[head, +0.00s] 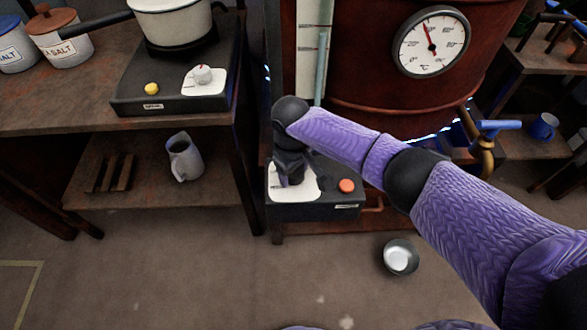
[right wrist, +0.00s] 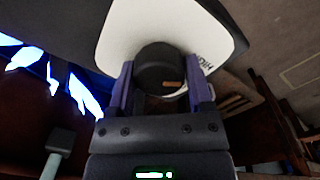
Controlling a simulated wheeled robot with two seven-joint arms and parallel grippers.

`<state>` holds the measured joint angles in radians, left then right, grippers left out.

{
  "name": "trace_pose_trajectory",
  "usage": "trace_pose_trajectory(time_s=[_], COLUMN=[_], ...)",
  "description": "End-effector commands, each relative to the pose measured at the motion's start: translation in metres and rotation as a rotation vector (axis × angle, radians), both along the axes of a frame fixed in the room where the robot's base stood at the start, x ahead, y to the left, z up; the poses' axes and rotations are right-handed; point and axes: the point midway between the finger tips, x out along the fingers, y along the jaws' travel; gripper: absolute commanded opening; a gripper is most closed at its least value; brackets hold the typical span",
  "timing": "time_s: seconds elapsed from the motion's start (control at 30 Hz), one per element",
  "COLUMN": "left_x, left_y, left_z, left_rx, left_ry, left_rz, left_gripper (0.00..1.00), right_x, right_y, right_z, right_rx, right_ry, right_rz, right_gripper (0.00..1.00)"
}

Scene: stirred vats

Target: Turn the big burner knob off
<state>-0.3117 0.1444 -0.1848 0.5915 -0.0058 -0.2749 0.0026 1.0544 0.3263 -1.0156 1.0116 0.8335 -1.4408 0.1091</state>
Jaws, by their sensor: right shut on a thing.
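The big burner (head: 315,212) is a dark box under the large red-brown vat (head: 375,112), with a white dial plate (head: 279,190) and an orange button (head: 346,185) on its top. My right gripper (head: 290,180) reaches down over the dial plate and hides the knob in the head view. In the right wrist view the dark round knob (right wrist: 160,68) with a small orange mark sits between the fingers of my right gripper (right wrist: 160,90), in front of the white plate (right wrist: 195,25). The fingers are shut on the knob. My left gripper is not in view.
A smaller burner (head: 170,88) with a white pot stands on the wooden table at left. A grey jug (head: 184,157) is on the lower shelf. A bowl (head: 400,257) lies on the floor. A blue-handled tap (head: 490,128) juts from the vat at right. Blue flames glow in the wrist view.

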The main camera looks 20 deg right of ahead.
Motion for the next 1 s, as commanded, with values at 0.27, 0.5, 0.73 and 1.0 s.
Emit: trace_pose_trajectory(time_s=[0.27,0.5,0.73,1.0], left_x=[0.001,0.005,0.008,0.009], left_y=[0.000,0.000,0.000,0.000], left_z=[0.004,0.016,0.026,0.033], left_rx=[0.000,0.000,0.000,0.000], left_ry=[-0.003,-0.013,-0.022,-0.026], left_rz=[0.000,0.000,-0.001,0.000], left_gripper=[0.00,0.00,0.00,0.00], right_x=[0.000,0.000,0.000,0.000], right_y=[0.000,0.000,0.000,0.000], right_z=[0.001,0.003,0.002,0.001], right_rx=[-0.002,0.000,0.000,0.000], right_ry=[-0.001,0.002,0.003,0.003], right_rz=[-0.047,-0.205,-0.420,-0.677], right_gripper=[0.07,0.07,0.07,0.07])
